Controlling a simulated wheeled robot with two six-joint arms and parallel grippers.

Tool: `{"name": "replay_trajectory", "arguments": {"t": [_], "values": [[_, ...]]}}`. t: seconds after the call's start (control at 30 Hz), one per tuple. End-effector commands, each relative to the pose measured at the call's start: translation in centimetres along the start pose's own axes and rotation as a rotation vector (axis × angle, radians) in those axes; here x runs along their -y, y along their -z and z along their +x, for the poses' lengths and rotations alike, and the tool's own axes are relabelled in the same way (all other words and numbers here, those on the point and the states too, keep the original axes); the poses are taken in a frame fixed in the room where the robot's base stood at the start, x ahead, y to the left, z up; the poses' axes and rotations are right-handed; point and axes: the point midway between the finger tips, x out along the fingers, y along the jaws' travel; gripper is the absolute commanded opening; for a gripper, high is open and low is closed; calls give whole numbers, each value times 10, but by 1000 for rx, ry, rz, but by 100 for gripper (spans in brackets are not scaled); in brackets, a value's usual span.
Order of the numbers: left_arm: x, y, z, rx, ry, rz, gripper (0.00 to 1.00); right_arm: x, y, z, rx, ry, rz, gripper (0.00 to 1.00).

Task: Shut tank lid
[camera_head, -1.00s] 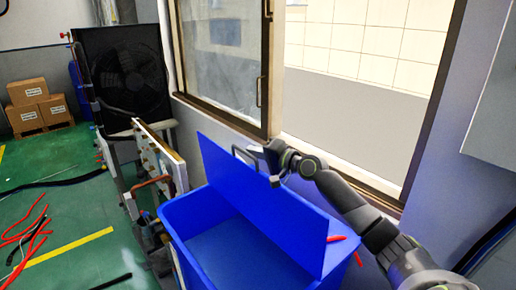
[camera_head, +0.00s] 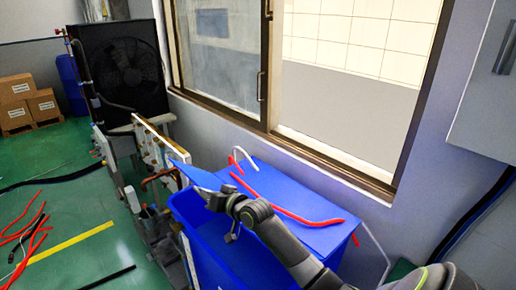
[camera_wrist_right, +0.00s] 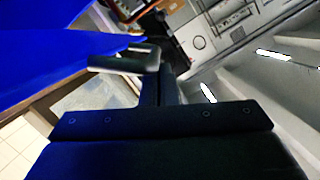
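The blue tank (camera_head: 205,238) stands below the window, its front part still open to view. The lid (camera_head: 192,174) is a flat blue panel, tilted low over the opening; its left corner sticks up and my right arm hides much of the rest. My right gripper (camera_head: 213,197) is at the lid's back side and seems to touch it; its fingertips are not clear. In the right wrist view, a blue surface (camera_wrist_right: 45,50) fills the upper left, beside a grey finger-like part (camera_wrist_right: 125,62). My left gripper is out of view.
Red hoses (camera_head: 290,211) lie on the tank's flat rear top. A panel with pipes (camera_head: 155,148) stands close to the tank's left. The window (camera_head: 225,60) and wall are behind, and a cabinet (camera_head: 490,100) hangs at right. Loose hoses lie on the floor at left.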

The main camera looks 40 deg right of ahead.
Motion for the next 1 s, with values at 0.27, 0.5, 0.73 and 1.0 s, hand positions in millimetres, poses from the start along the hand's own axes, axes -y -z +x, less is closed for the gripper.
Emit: {"name": "replay_trajectory", "arguments": {"t": [0.27,0.5,0.73,1.0], "values": [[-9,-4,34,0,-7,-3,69,9,-87,22,4,-63,-248,0],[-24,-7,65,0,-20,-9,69,3,-149,37,3,-115,-453,0],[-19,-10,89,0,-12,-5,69,-10,-191,48,2,-152,-604,0],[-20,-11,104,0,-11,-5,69,-22,-213,53,0,-175,-699,0]]}}
